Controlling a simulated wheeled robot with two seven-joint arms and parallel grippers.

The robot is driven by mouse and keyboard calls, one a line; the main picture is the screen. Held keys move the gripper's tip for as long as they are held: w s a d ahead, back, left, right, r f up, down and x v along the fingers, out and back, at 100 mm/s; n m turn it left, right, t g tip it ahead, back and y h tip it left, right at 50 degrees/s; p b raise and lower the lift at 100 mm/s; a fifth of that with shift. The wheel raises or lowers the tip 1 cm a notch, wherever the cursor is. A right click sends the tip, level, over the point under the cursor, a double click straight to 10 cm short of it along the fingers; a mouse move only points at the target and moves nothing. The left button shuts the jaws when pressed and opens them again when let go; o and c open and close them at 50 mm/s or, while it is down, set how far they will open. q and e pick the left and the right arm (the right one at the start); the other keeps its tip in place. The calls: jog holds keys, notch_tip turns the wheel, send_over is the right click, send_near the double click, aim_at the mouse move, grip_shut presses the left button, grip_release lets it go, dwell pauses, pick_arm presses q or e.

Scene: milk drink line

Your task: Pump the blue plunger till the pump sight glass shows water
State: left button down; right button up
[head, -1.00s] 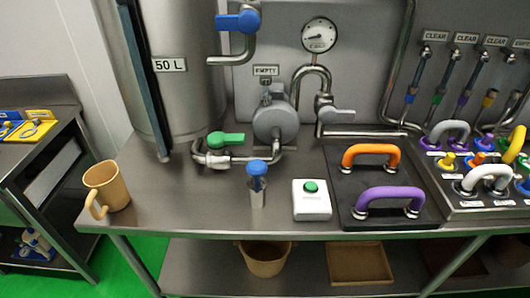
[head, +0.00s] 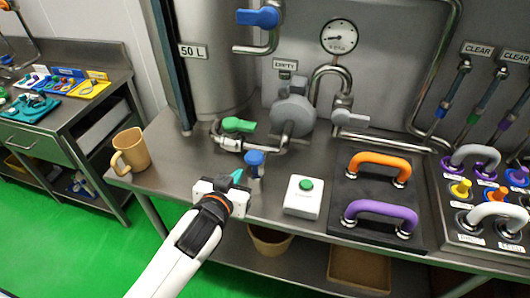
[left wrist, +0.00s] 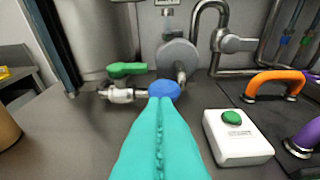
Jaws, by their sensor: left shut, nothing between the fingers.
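The blue plunger (head: 254,158) stands upright on the steel bench in front of the pump (head: 293,115). In the left wrist view its round blue top (left wrist: 164,88) shows just beyond my fingertips. My left gripper (head: 237,176) is shut and empty, just left of and in front of the plunger; I cannot tell whether it touches it. Its teal fingers (left wrist: 160,130) lie together in the left wrist view and hide the plunger's lower part. A sign reading EMPTY (head: 285,65) is above the pump; the sight glass there is too small to read. My right gripper is not in view.
A white box with a green button (head: 304,197) stands right of the plunger. Orange (head: 379,164) and purple (head: 380,211) handles sit on a black plate further right. A green-handled valve (head: 238,125) is behind the plunger. A tan mug (head: 131,151) stands at the bench's left end.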

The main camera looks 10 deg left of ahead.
pick_arm(q)
jog(key=shift+t, duration=0.5)
jog(key=r, duration=0.4)
jog(key=shift+s+d+r, duration=0.15)
jog(key=shift+d, duration=0.2)
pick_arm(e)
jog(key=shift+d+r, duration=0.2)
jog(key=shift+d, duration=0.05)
pick_arm(q)
jog(key=p, duration=0.3)
send_over(253, 163)
notch_tip(253, 163, down, 2)
notch_tip(253, 163, down, 4)
jog(key=shift+r, duration=0.25)
jog(key=shift+s+f, duration=0.1)
jog(key=shift+f, duration=0.4)
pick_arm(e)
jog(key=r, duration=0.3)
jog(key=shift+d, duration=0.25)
